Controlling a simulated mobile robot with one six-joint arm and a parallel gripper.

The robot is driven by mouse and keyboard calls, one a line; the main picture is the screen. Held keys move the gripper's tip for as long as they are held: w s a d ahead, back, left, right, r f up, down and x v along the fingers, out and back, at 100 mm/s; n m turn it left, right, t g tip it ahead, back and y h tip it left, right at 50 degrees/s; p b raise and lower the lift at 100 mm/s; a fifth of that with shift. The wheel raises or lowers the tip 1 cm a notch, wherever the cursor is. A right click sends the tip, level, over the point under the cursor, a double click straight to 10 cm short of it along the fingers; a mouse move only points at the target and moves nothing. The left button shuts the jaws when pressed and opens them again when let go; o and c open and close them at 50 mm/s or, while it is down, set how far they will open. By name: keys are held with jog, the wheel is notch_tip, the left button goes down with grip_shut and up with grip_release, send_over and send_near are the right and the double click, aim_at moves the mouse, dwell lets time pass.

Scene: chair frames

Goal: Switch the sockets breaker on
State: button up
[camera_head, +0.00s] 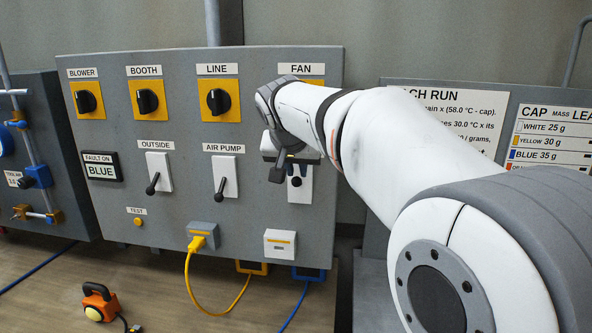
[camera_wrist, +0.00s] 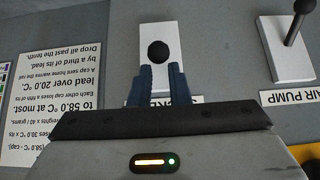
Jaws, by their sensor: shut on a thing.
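The sockets breaker is a white plate (camera_head: 300,190) low on the right of the grey panel, under the FAN knob's place. Its lever ends in a round black knob (camera_head: 296,181), which also shows in the wrist view (camera_wrist: 158,52). My gripper (camera_head: 285,170) is at this plate, with its two dark blue fingers (camera_wrist: 162,72) close together on the lever just by the knob. The lever's shaft is hidden by the fingers, so I cannot tell its tilt. The label at the plate is mostly covered; only a few letters show in the wrist view.
Left of it are the AIR PUMP lever (camera_head: 222,187) and the OUTSIDE lever (camera_head: 152,183), both pointing down. BLOWER, BOOTH and LINE knobs (camera_head: 217,102) sit above. A yellow cable (camera_head: 190,280) and an orange lamp-like device (camera_head: 101,302) are below.

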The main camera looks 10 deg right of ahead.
jog(key=shift+s, duration=0.1)
grip_shut()
jog(key=shift+w+r+p, duration=0.25)
jog(key=shift+r+p, duration=0.15)
jog(key=shift+r, duration=0.05)
jog(key=shift+c, duration=0.2)
grip_release()
jog(key=o, duration=0.5)
